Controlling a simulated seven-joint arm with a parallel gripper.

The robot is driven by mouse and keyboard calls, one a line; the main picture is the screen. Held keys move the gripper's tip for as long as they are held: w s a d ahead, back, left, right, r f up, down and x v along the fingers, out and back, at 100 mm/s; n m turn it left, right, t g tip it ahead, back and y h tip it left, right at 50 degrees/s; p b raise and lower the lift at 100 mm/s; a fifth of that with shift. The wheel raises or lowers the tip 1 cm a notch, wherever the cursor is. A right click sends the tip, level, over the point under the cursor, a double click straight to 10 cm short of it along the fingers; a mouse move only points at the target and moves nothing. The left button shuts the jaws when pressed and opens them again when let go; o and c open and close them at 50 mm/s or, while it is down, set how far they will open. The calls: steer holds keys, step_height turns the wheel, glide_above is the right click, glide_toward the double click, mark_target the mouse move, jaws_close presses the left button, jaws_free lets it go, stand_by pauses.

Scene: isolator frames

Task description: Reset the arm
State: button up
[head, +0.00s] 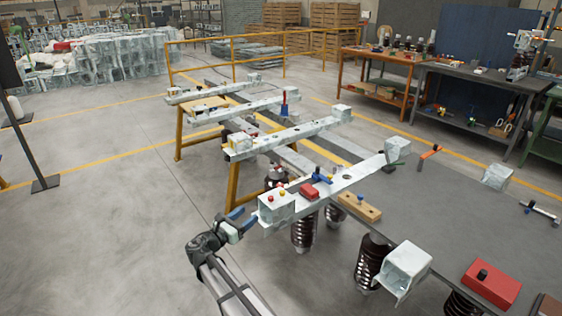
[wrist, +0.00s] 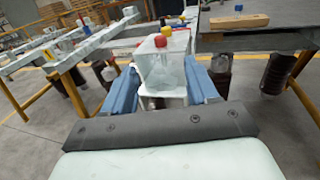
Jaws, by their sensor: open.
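My gripper (head: 247,217) is open at the near end of a pale metal beam (head: 335,183). In the wrist view my gripper (wrist: 162,78) has its two blue fingers on either side of a whitish end block (wrist: 160,62) with red and yellow knobs on top. The end block also shows in the head view (head: 276,209), just right of the fingertips. I cannot tell whether the fingers touch it. My gripper holds nothing that I can see.
A red block (head: 309,191) and a blue-handled piece (head: 321,175) lie on the beam. Dark ribbed insulators (head: 303,232) stand below. A grey table (head: 455,215) with a red box (head: 491,285) is at right. Yellow-legged frames stand behind. The floor (head: 110,235) at left is clear.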

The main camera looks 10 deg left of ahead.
steer(key=s+d+f+m+g+y, duration=0.2)
steer(key=s+d+f+m+g, duration=0.15)
steer(key=s+f+m, duration=0.35)
steer(key=s+d+f+m+g+y, duration=0.1)
steer(key=s+d+f+m+g, duration=0.1)
steer(key=s+f+m+g, duration=0.55)
steer(key=s+d+f+m+g+y, duration=0.1)
steer(key=s+d+f+m+y, duration=0.25)
steer(key=f, duration=0.65)
steer(key=s+d+f+m+g, duration=0.3)
steer(key=s+d+f, duration=0.3)
steer(key=s+d, duration=0.4)
steer(key=s+d+f+m+g+y, duration=0.1)
steer(key=s+d+f+m+g, duration=0.3)
steer(key=s+d, duration=0.6)
steer(key=s+d+f+m+g+y, duration=0.1)
steer(key=s+d+f+m+g, duration=0.2)
steer(key=s+d, duration=0.7)
steer(key=shift+s+d+f+m, duration=0.3)
steer(key=shift+d+f+m, duration=0.8)
steer(key=shift+f, duration=1.3)
steer(key=shift+d+y, duration=0.1)
steer(key=shift+y, duration=0.15)
